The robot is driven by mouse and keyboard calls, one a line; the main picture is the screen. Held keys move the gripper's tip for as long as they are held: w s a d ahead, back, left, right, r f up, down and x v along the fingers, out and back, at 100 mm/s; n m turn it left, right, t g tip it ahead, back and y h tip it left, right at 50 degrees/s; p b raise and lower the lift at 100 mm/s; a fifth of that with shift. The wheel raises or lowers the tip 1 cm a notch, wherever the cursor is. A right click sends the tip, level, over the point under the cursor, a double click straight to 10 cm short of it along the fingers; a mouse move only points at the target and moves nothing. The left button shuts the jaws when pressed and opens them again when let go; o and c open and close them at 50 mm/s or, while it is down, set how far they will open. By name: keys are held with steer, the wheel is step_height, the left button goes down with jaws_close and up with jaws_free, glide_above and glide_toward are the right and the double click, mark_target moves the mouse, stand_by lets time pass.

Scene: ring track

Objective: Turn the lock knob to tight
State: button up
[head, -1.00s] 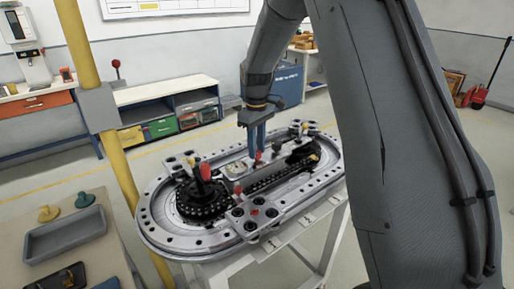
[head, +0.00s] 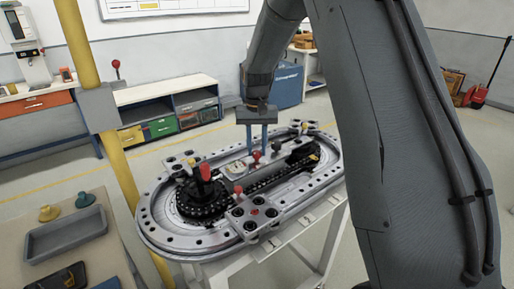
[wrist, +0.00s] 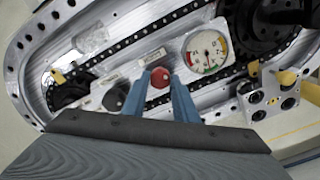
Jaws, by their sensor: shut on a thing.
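A small round red knob (wrist: 160,77) sits on the light panel of the ring track, between the blue fingers of my gripper (wrist: 160,84) in the wrist view. The fingers are shut on it from two sides. In the head view my gripper (head: 257,151) points down at the track's middle, with the red knob (head: 257,157) at its fingertips. A dark grey knob (wrist: 115,99) stands beside it on the same panel. Labels lie by both knobs, but I cannot read them.
A round gauge (wrist: 205,52) with coloured bands is right of the red knob. A yellow post (head: 100,100) rises at left.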

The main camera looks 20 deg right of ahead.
mark_target(257, 152)
steer(key=shift+r+m, duration=0.1)
steer(key=shift+m, duration=0.5)
steer(key=shift+w, duration=0.1)
steer(key=o, duration=1.1)
steer(key=shift+c, duration=0.2)
steer(key=shift+r+b, duration=1.15)
steer(key=shift+r, duration=2.7)
